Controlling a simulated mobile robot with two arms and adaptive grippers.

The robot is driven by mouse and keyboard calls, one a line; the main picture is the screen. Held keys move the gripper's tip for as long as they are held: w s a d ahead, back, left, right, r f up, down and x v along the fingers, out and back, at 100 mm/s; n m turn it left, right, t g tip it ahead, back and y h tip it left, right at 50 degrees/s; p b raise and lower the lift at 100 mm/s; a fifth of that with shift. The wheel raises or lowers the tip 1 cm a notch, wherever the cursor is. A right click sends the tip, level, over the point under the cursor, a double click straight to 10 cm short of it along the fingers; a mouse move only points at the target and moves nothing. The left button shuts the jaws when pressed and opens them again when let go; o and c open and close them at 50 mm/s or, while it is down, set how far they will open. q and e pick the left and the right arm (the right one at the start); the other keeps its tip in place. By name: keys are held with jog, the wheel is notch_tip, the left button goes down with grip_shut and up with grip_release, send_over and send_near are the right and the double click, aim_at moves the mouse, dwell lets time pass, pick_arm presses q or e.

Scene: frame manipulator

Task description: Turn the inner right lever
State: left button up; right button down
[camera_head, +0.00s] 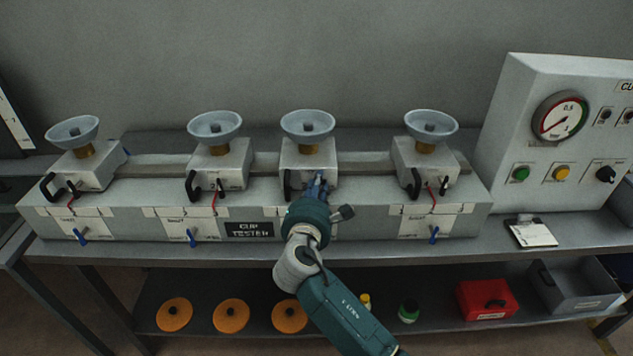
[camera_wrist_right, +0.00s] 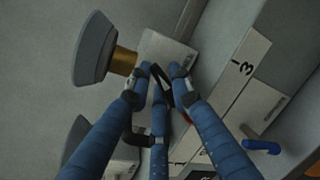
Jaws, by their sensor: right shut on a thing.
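The cup tester bench (camera_head: 130,228) carries a row of blocks with cup-shaped tops. The inner right block (camera_head: 300,160) is third from the left; its grey cup (camera_head: 308,124) also shows in the wrist view (camera_wrist_right: 92,48). My right gripper (camera_head: 318,182) is at this block's front. In the wrist view its blue fingers (camera_wrist_right: 160,82) close around a black lever (camera_wrist_right: 165,93) on the block. Part of that lever shows in the head view (camera_head: 288,187). A small blue lever (camera_wrist_right: 262,146) by the label "3" is apart from the fingers. My left gripper is not in view.
Neighbouring blocks have black levers to the left (camera_head: 192,187) and right (camera_head: 413,186). A gauge panel (camera_head: 510,120) stands at the right. Orange discs (camera_head: 231,316), a red box (camera_head: 487,300) and a grey crate (camera_head: 575,288) sit on the lower shelf.

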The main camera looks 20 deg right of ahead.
jog(key=m, duration=0.3)
jog(key=m+y+p, duration=0.1)
jog(key=shift+s+d+f+m, duration=0.1)
jog(key=shift+d+m, duration=0.15)
jog(key=shift+m, duration=0.15)
jog(key=m, duration=0.2)
jog(key=m+y, duration=0.1)
jog(key=shift+d+f+m+y, duration=0.2)
jog(key=shift+m+y, duration=0.1)
jog(key=shift+m, duration=0.1)
jog(key=shift+a, duration=0.1)
